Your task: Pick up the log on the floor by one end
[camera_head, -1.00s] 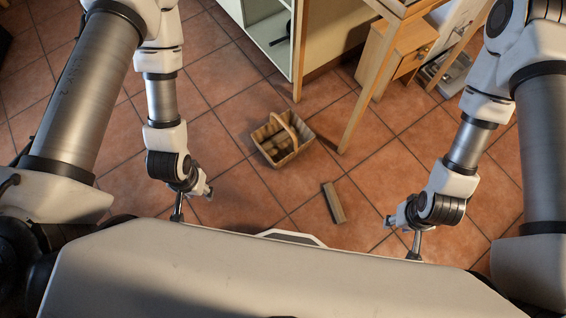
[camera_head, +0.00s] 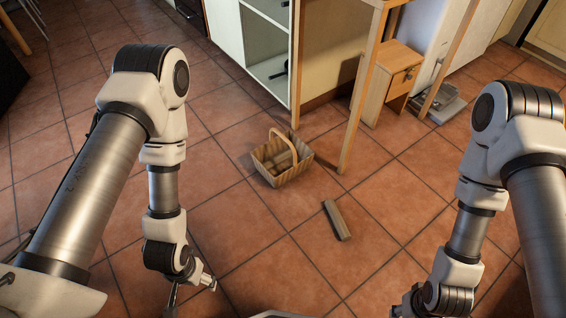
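A short brown log (camera_head: 337,220) lies alone on the tiled floor, right of and nearer than the basket. It lies at a slant, and both its ends show. Neither gripper touches the log.
A wicker basket (camera_head: 291,172) with several logs stands behind the log. A wooden table leg (camera_head: 358,118), a small wooden cabinet (camera_head: 388,84) and an open white shelf unit (camera_head: 266,45) stand farther back. The tiled floor around the log is clear.

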